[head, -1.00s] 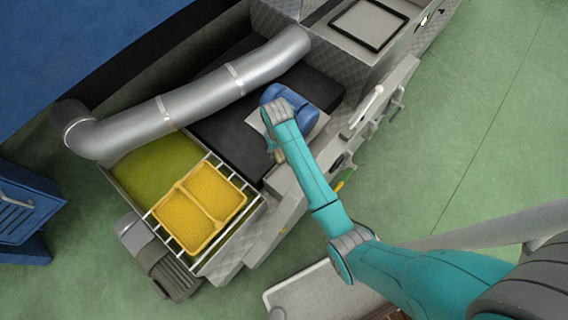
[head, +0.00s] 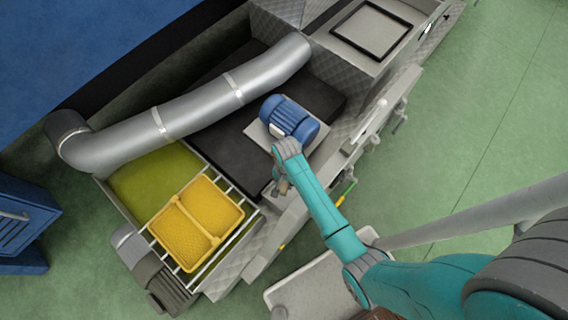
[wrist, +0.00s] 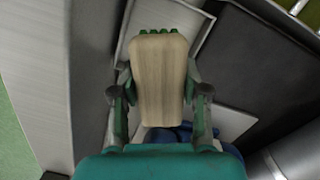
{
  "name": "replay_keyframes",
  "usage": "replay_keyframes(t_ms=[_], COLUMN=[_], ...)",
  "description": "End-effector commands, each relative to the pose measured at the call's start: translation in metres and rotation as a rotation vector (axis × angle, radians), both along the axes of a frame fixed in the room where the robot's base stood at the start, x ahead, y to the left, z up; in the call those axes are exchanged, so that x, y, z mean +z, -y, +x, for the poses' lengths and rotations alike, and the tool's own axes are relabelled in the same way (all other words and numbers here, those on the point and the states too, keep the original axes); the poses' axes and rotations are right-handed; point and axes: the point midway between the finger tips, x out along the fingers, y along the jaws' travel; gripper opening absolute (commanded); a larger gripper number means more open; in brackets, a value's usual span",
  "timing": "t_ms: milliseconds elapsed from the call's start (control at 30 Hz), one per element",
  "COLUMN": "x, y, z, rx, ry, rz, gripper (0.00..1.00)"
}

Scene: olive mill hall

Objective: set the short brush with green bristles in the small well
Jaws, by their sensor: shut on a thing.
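The short brush (wrist: 160,82) is in my gripper (wrist: 160,100); its pale wooden body stands between the two fingers in the wrist view, and green bristles (wrist: 158,32) show at its far end. In the head view my gripper (head: 279,183) is over the near side of the machine, just below the blue motor, with a small tan part of the brush showing. I cannot tell which compartment is the small well. The brush is apart from the tray.
The blue motor (head: 289,117) stands on a grey plate just above my gripper. A thick silver pipe (head: 200,105) crosses the machine. A green-and-yellow stick-like thing (head: 347,194) is at the machine's right edge.

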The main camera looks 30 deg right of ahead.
Motion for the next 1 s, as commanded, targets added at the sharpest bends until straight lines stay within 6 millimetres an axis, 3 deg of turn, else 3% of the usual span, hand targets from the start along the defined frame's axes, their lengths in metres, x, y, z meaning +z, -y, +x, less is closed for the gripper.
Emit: replay_keyframes(t_ms=[300,733,1000], x=[-0.045,-0.091,-0.098], y=[0.000,0.000,0.000], z=[-0.002,-0.001,-0.001], rx=[-0.021,-0.019,-0.019], ry=[-0.006,-0.006,-0.003], rz=[0.000,0.000,0.000], gripper=[0.01,0.01,0.01])
